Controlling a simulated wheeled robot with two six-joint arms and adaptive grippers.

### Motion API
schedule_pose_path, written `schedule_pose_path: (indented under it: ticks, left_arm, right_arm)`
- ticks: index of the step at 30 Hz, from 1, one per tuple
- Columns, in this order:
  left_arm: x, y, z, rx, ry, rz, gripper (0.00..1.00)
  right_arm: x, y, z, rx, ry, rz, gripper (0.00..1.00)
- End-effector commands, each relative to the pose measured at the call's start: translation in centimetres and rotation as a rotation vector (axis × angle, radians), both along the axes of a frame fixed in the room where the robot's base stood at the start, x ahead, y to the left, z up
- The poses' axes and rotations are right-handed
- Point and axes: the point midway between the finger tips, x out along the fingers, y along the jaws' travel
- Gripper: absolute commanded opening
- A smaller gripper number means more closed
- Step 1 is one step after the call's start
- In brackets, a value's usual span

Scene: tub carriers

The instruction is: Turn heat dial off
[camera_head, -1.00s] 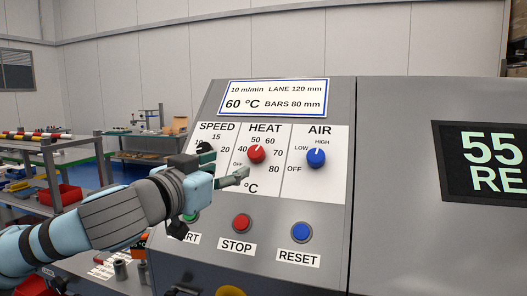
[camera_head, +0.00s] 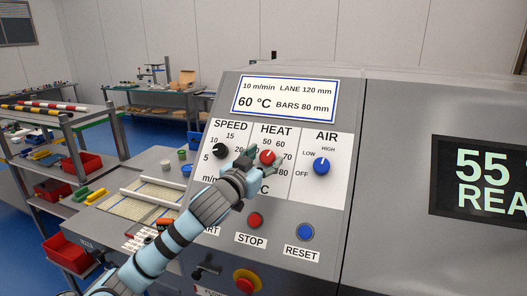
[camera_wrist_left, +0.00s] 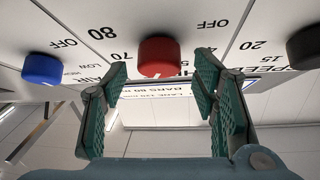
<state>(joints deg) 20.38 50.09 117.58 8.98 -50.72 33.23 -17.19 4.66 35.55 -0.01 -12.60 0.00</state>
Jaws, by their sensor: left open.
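The heat dial (camera_head: 267,157) is a red knob with a white pointer mark on the white panel. Its pointer faces up, around the 50 to 60 marks. My left gripper (camera_head: 257,158) is open at the dial, its arm covering the lower left of the HEAT scale, including the OFF mark, in the head view. In the left wrist view the red dial (camera_wrist_left: 158,55) lies just ahead of the gap between the two green-padded fingers (camera_wrist_left: 165,95). I see no clear contact. The OFF mark (camera_wrist_left: 212,23) shows there. My right gripper is out of view.
The black speed dial (camera_head: 220,150) is left of the heat dial, and the blue air dial (camera_head: 321,167) is right of it. Below are the red stop button (camera_head: 255,220), blue reset button (camera_head: 305,232) and an emergency knob (camera_head: 246,281). A sign reads 60 °C.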

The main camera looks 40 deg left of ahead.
Motion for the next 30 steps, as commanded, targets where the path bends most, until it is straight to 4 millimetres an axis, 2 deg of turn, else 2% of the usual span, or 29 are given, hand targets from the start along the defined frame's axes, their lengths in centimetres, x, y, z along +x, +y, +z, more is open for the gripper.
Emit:
schedule_pose_path:
  ticks: [7, 15, 17, 30]
  left_arm:
    - [0.17, 0.0, -0.15, 0.0, 0.0, -0.001, 0.54]
    - [0.15, 0.0, -0.14, 0.0, 0.0, -0.001, 0.12]
    - [0.15, 0.0, -0.13, 0.0, 0.0, -0.001, 0.06]
    - [0.2, -0.2, -0.07, -0.068, -0.025, 0.059, 0.06]
  right_arm:
    - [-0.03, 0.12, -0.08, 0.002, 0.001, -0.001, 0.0]
    - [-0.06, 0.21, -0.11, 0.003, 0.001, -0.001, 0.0]
    - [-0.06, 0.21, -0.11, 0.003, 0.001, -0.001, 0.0]
    - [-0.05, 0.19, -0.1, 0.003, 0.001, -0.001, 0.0]
